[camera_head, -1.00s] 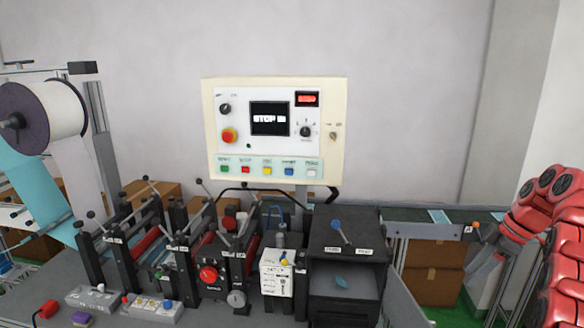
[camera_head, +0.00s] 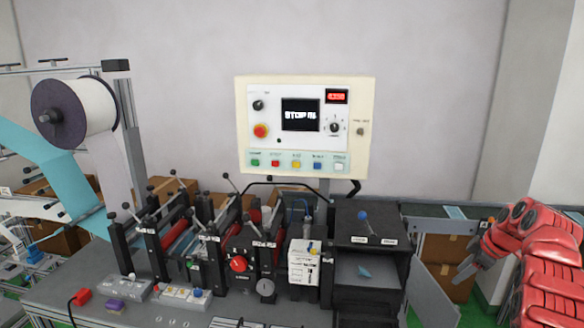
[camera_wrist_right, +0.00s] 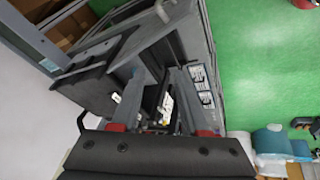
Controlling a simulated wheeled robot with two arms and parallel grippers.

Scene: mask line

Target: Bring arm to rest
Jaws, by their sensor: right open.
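My right arm is red and comes in from the right in the head view. Its gripper (camera_head: 470,270) is at the right of the machine, near the conveyor, apart from the dark box. In the right wrist view the two grey fingers of my right gripper (camera_wrist_right: 160,100) are spread with nothing held between them. Beyond them the machine's dark housing and white labels show. My left gripper is not in the head view.
A cream control panel (camera_head: 305,124) with a screen reading STOP stands behind the machine. A dark box (camera_head: 372,244) is at the machine's right end. A conveyor (camera_head: 420,211) runs behind my right arm. Cardboard boxes (camera_head: 447,252) sit below it. Green floor (camera_wrist_right: 262,75) is open in the wrist view.

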